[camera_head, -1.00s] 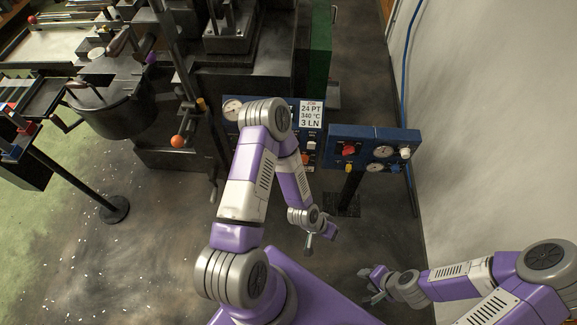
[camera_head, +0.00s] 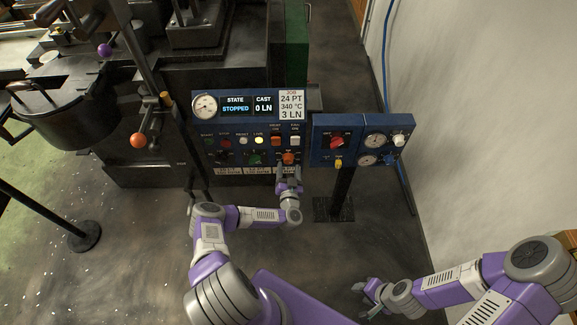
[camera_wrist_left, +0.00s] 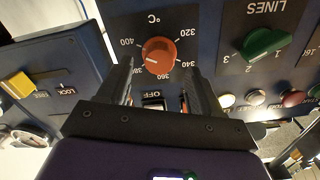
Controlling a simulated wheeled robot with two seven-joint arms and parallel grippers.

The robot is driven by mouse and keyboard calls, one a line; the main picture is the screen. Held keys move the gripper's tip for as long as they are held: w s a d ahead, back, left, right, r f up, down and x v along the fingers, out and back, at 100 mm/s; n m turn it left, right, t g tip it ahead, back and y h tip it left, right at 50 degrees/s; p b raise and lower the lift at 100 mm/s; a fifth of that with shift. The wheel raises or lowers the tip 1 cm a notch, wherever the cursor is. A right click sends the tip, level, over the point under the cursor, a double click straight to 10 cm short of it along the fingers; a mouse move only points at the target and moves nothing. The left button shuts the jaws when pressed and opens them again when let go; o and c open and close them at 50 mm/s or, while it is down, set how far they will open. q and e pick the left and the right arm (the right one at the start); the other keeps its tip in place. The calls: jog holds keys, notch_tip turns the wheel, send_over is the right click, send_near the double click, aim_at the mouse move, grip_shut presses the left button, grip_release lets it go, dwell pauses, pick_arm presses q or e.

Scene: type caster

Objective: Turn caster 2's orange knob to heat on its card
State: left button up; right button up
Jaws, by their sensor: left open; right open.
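The orange knob (camera_head: 288,158) sits low on the right of the blue caster panel (camera_head: 225,158). In the left wrist view the orange knob (camera_wrist_left: 159,55) is inside an upside-down °C scale from 320 to 400. Its white mark seems to point near 380. The job card (camera_head: 291,105) reads 24 PT, 340 °C, 3 LN. My left gripper (camera_head: 287,172) is open just in front of the knob; its fingers (camera_wrist_left: 160,85) lie either side below it in the wrist view. Contact is not clear. My right gripper (camera_head: 367,294) is open and empty, low over the floor.
A green LINES knob (camera_wrist_left: 263,43) is beside the orange one, and an OFF switch (camera_wrist_left: 153,99) is close by. The display (camera_head: 236,105) reads STOPPED, 0 LN. A second blue panel (camera_head: 322,150) with a red knob (camera_head: 337,142) stands to the right. A pot (camera_head: 65,105) is at left.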

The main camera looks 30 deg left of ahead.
aim_at(289, 162)
pick_arm(q)
jog(key=shift+b+x, duration=0.5)
jog(key=shift+x, duration=1.2)
jog(key=shift+c, duration=0.3)
jog(key=shift+d, duration=0.1)
jog(key=c, duration=1)
